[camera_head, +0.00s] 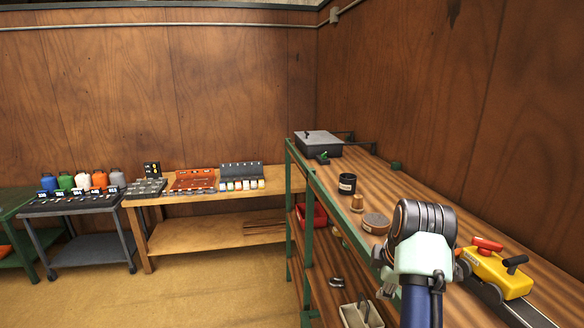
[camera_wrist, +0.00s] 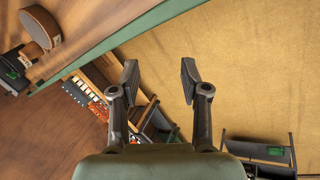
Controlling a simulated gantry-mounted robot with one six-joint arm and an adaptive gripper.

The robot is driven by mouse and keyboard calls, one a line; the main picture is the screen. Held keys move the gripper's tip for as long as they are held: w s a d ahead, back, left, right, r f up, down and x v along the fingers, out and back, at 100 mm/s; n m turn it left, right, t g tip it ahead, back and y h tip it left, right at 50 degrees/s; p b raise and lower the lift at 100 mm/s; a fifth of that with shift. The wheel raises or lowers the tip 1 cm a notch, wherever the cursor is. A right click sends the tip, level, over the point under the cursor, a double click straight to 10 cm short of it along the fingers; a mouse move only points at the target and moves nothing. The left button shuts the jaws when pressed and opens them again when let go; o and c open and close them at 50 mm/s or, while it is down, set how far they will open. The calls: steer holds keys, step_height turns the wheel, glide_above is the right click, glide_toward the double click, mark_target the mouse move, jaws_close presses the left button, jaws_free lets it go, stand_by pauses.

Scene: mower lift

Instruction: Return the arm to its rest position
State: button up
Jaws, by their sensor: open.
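My gripper (camera_wrist: 160,80) shows in the wrist view with its two fingers wide apart and nothing between them. It points past the green edge of the shelf bench toward the tan floor.
On the bench are a yellow tool (camera_head: 497,272) with a red part, a round brown tin (camera_head: 375,222), a black cup (camera_head: 347,184) and a grey box (camera_head: 318,143). A low wooden table (camera_head: 158,201) stands along the back wall.

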steer(key=s+a+f+m+t, duration=0.4)
steer(key=s+a+f+m, duration=0.35)
steer(key=a+f, duration=0.4)
steer(key=s+a+r+m+t, duration=0.1)
steer(key=s+a+m+t, duration=0.1)
steer(key=s, duration=0.5)
steer(key=s+a+r+m+t, duration=0.1)
steer(key=s+a+r+m, duration=0.1)
steer(key=s+a+m, duration=0.3)
steer(key=s+a, duration=0.1)
steer(key=s, duration=0.2)
steer(key=shift+s+r+t+y+p, duration=0.15)
steer(key=shift+s+t+y+p, duration=0.15)
steer(key=shift+t, duration=0.1)
